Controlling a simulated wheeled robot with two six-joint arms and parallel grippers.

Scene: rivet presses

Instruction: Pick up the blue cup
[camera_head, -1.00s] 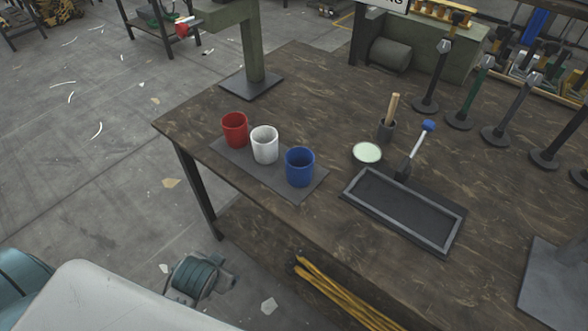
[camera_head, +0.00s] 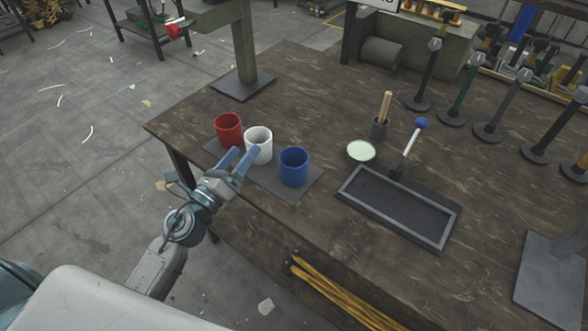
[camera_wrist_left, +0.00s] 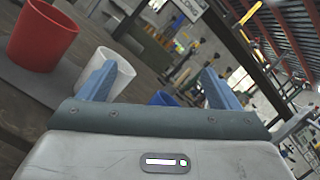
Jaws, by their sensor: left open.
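The blue cup (camera_head: 294,167) stands upright at the right end of a row of cups on a dark mat (camera_head: 270,184) near the table's front edge. My left gripper (camera_head: 240,158) is open and empty, in front of the white cup (camera_head: 258,146) and to the left of the blue cup, apart from the blue cup. In the left wrist view the blue cup (camera_wrist_left: 162,98) shows only partly, low between the fingers. The left finger covers part of the white cup (camera_wrist_left: 123,76) there. My right gripper is out of view.
A red cup (camera_head: 228,129) stands left of the white cup. A green-grey post (camera_head: 243,50) rises behind the cups. A pale round dish (camera_head: 361,151) and a dark rectangular tray (camera_head: 352,203) lie to the right. Several dark stands line the back right.

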